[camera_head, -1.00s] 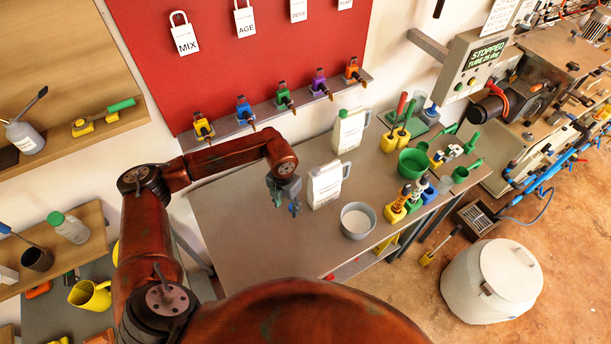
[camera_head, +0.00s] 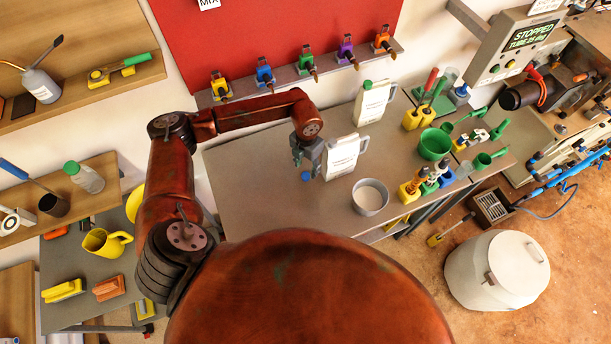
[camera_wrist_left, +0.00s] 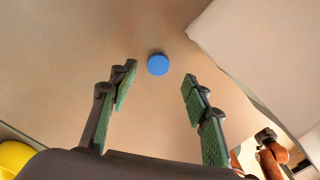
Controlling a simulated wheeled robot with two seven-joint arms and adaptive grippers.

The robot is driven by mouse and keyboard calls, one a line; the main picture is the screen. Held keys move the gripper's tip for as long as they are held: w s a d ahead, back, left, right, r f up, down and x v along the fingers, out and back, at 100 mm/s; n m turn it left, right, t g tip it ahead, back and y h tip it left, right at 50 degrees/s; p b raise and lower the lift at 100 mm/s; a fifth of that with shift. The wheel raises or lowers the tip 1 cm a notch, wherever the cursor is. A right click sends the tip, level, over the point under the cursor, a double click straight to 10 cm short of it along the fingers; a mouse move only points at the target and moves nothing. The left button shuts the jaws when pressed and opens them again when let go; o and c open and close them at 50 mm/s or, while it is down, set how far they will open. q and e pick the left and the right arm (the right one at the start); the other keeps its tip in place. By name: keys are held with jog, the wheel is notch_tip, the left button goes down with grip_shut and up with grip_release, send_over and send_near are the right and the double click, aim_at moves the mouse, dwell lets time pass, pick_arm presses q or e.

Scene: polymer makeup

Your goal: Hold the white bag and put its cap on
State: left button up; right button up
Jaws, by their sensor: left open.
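The white bag (camera_head: 341,158) stands upright on the grey table, with a handle on its right side. A blue cap (camera_head: 306,176) lies on the table to the left of the bag. My left gripper (camera_head: 306,163) is just above the cap, close to the bag's left side. In the left wrist view my left gripper (camera_wrist_left: 159,75) is open and empty, and the blue cap (camera_wrist_left: 157,65) shows between and beyond its fingertips. A pale face of the white bag (camera_wrist_left: 262,45) fills the upper right there. My right gripper is out of view.
A second white bag (camera_head: 372,100) with a green cap stands behind. A grey bowl (camera_head: 370,197) is right of the white bag, and a green bowl (camera_head: 434,144) is farther right. The table (camera_head: 245,170) is clear on the left.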

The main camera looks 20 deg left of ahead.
aim_at(306, 175)
pick_arm(q)
jog(key=shift+w+f, duration=0.2)
jog(key=shift+w, duration=0.45)
jog(key=shift+s+a+f, duration=0.1)
jog(key=shift+s+f, duration=0.05)
jog(key=shift+s, duration=0.55)
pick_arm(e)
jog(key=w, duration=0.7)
pick_arm(q)
jog(key=f, duration=0.4)
jog(key=shift+w+f, duration=0.25)
jog(key=shift+w, duration=0.05)
jog(key=shift+s+r, duration=0.1)
jog(key=shift+s, duration=0.2)
jog(key=shift+w, duration=0.1)
jog(key=shift+c, duration=0.2)
jog(key=c, duration=0.6)
jog(key=shift+c, duration=0.8)
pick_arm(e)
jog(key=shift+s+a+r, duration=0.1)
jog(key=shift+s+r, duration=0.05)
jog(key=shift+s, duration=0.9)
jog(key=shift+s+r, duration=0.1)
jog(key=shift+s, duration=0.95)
